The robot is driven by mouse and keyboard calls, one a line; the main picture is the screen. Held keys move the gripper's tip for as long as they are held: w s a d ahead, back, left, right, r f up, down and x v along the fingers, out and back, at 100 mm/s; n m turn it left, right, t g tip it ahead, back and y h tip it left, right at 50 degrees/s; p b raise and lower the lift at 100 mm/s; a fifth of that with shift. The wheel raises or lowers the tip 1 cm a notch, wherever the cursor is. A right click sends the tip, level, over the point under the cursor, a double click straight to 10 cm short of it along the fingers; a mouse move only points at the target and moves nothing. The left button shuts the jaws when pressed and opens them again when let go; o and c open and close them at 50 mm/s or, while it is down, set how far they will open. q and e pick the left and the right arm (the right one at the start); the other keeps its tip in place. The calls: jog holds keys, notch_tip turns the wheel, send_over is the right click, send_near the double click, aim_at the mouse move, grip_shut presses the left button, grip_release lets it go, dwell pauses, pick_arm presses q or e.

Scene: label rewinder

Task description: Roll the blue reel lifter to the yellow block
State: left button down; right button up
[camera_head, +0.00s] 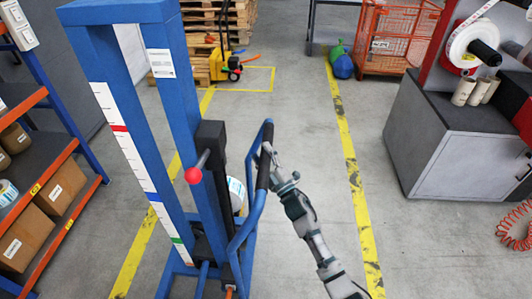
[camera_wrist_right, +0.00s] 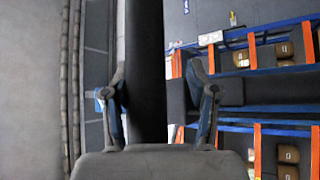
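The blue reel lifter (camera_head: 172,110) stands upright at the left in the head view, with a scale strip on its mast and a red-knobbed lever (camera_head: 194,174). Its looped blue handle (camera_head: 246,222) has a black grip (camera_head: 264,165). My right gripper (camera_head: 268,158) is at this grip. In the right wrist view, my right gripper (camera_wrist_right: 162,100) is open, with its fingers on either side of a black bar (camera_wrist_right: 145,60); a gap shows at the right finger. I cannot make out a separate yellow block. My left gripper is not in view.
Orange-blue shelving (camera_head: 50,165) with boxes stands at the left. A yellow wheeled truck (camera_head: 222,64) and wooden pallets (camera_head: 200,35) are behind the lifter. A grey machine cabinet (camera_head: 455,150) is at the right, an orange crate (camera_head: 392,40) behind.

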jog(key=shift+d+r, duration=0.1)
jog(key=shift+r, duration=0.05)
jog(key=shift+s+d, duration=0.1)
jog(key=v, duration=1.1)
jog(key=shift+s+d+f, duration=0.15)
jog(key=shift+s+f, duration=0.1)
jog(key=shift+f, duration=0.05)
